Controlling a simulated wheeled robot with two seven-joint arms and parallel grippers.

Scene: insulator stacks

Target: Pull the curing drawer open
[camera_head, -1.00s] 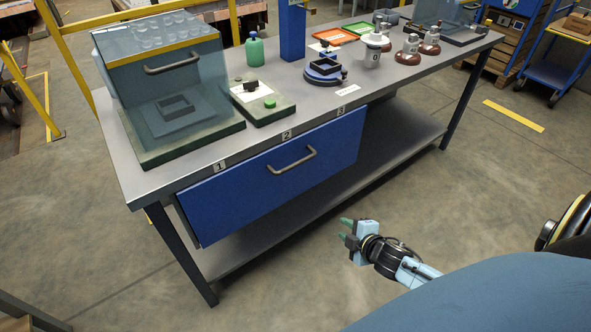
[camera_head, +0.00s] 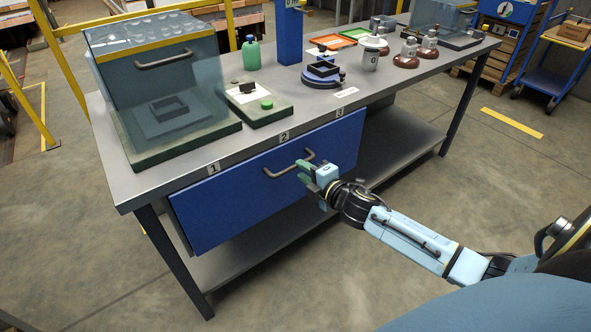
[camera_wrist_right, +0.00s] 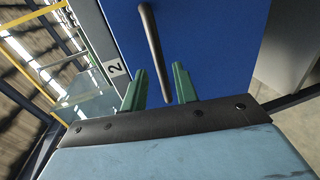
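The blue curing drawer (camera_head: 225,205) sits under the front edge of the workbench, and I see no gap along its top edge. Its dark bar handle (camera_head: 281,172) is on the front panel. My right gripper (camera_head: 303,173) is at the right part of the handle, partly covering it. In the right wrist view the green fingers (camera_wrist_right: 158,92) are apart, and the handle (camera_wrist_right: 155,45) runs down into the space between them. Whether a finger touches it I cannot tell. My left gripper is not in view.
The workbench (camera_head: 180,176) carries a clear-hooded box (camera_head: 160,85) at the left, a green bottle (camera_head: 251,52), a blue clamp fixture (camera_head: 323,72) and several insulators at the right. A lower shelf (camera_head: 395,140) lies beneath. The floor in front is free.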

